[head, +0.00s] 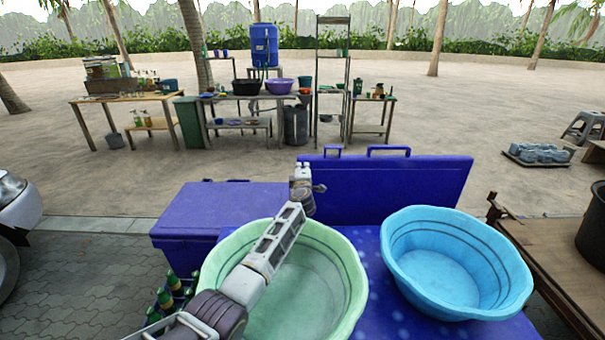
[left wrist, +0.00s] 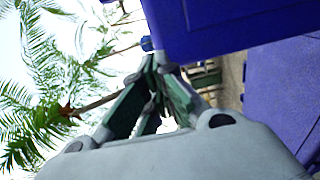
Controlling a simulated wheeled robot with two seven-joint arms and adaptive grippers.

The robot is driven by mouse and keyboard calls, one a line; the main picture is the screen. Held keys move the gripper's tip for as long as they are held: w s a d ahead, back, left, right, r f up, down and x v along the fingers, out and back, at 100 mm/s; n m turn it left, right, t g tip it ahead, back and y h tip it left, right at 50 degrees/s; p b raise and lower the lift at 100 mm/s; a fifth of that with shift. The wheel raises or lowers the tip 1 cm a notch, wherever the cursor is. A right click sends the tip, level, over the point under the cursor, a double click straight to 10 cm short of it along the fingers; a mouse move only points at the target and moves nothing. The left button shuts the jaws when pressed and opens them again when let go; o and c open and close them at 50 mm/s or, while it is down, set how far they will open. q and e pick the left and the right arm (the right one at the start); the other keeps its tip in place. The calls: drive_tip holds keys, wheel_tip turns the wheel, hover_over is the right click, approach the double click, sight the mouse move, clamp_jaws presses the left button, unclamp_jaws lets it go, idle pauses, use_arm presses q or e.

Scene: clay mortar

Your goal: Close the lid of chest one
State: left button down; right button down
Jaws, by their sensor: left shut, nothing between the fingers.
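An open blue lid (head: 400,190) stands raised behind two basins, with handles along its top edge. A second blue chest (head: 215,215) to its left has its lid down. I cannot tell by any label which is chest one. My left gripper (head: 302,168) is at the left end of the raised lid, close to its edge; contact cannot be told. In the left wrist view its fingers (left wrist: 157,72) are shut and empty, with a blue panel (left wrist: 225,22) just beyond them. Another blue surface (left wrist: 285,95) shows at the right. My right gripper is not in view.
A green basin (head: 335,285) lies under my left arm, and a blue basin (head: 450,265) stands at its right, both on a blue surface (head: 375,300). Bottles (head: 170,290) stand at the lower left. A wooden table (head: 550,260) is at the right.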

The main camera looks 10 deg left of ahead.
use_arm(q)
drive_tip(key=shift+s+d, duration=0.15)
drive_tip(key=shift+s, duration=0.65)
drive_tip(key=shift+s+d, duration=0.1)
drive_tip(key=shift+s, duration=0.7)
